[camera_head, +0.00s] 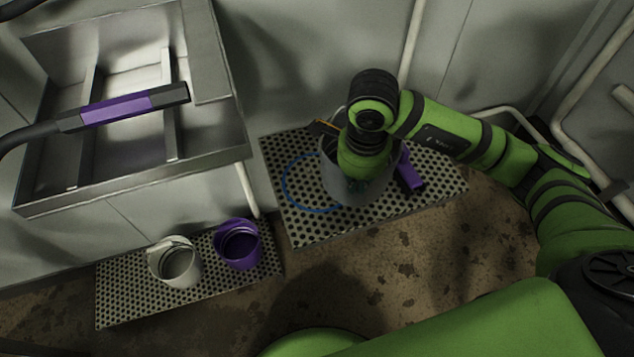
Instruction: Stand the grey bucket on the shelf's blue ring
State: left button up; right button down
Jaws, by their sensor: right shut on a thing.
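The grey bucket (340,188) is at the perforated shelf (305,229) at the centre, upright or nearly so. The blue ring (287,187) is marked on that shelf; its left part shows, and the bucket hides its right part. The bucket is to the right of the ring's middle; I cannot tell whether it touches the shelf. My right gripper (362,178) reaches down into the bucket from above and is shut on it; its fingertips are mostly hidden. My left gripper is not in view.
A purple-handled object (409,172) lies close to the bucket's right. A lower perforated shelf (119,291) at left holds a white bucket (176,265) and a purple bucket (239,246). A metal sink (130,182) with a purple-gripped bar (115,108) stands upper left.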

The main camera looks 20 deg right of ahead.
jog(key=w+a+f, duration=0.5)
jog(key=w+f, duration=0.3)
jog(key=f, duration=0.2)
jog(key=shift+w+a+f, duration=0.15)
jog(key=shift+w+a, duration=0.2)
jog(key=shift+w, duration=0.05)
jog(key=shift+f, duration=0.15)
jog(key=c, duration=1.4)
grip_release()
jog(key=r, duration=1.2)
jog(key=shift+s+a+r, duration=0.2)
jog(key=shift+s+a, duration=0.05)
jog(key=shift+s, duration=0.15)
